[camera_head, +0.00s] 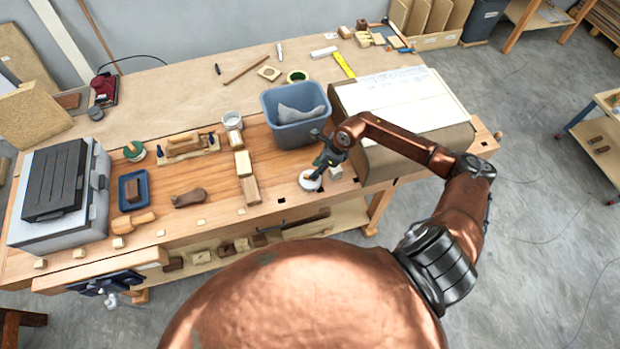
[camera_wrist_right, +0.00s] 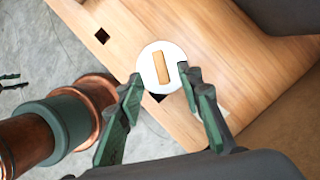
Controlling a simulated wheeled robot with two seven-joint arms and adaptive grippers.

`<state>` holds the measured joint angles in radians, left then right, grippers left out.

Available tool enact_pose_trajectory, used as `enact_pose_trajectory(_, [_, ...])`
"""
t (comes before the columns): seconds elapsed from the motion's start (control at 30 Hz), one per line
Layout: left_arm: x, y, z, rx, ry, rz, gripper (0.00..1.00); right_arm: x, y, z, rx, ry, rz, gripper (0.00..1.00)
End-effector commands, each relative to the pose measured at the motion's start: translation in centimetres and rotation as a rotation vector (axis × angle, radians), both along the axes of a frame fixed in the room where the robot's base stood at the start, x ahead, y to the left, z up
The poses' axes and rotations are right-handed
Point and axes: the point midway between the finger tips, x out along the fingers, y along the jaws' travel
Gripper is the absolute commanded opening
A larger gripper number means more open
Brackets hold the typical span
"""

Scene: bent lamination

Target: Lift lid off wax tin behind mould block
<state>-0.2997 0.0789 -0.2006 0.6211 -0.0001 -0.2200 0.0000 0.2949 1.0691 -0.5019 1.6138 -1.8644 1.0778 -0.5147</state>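A small white round tin (camera_head: 310,181) stands near the bench's front edge. In the right wrist view it shows from above as a white disc, seemingly its lid (camera_wrist_right: 150,73), with a tan bar across the middle. My right gripper (camera_head: 322,163) is just above it. In the right wrist view its fingers (camera_wrist_right: 162,80) are spread on either side of the disc's near edge; I cannot tell if they touch it. A large curved block (camera_head: 347,103) with a white sheet on top, perhaps the mould block, lies right of the tin.
A blue-grey bin (camera_head: 293,132) with a grey cloth stands just behind the tin. Wooden blocks (camera_head: 249,188), a white cup (camera_head: 232,121) and a hand plane (camera_head: 187,145) lie to the left. Dark square holes pit the bench top near its front edge.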

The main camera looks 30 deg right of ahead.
Motion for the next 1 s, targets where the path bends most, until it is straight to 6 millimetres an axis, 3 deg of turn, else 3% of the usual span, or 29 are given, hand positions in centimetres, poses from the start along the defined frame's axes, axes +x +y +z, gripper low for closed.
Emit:
enact_pose_trajectory(0.4, [0.0, 0.1, 2.3, 0.001, 0.0, 0.0, 0.4, 1.0, 1.1, -4.8, 0.005, -0.001, -0.002, 0.33])
enact_pose_trajectory(0.7, [0.0, 0.1, 2.3, 0.001, 0.0, 0.0, 0.4, 1.1, 1.1, -5.3, 0.003, -0.002, -0.002, 0.33])
enact_pose_trajectory(1.0, [0.0, 0.1, 2.3, 0.001, 0.001, 0.0, 0.4, 1.1, 1.1, -5.3, 0.003, -0.002, -0.002, 0.12])
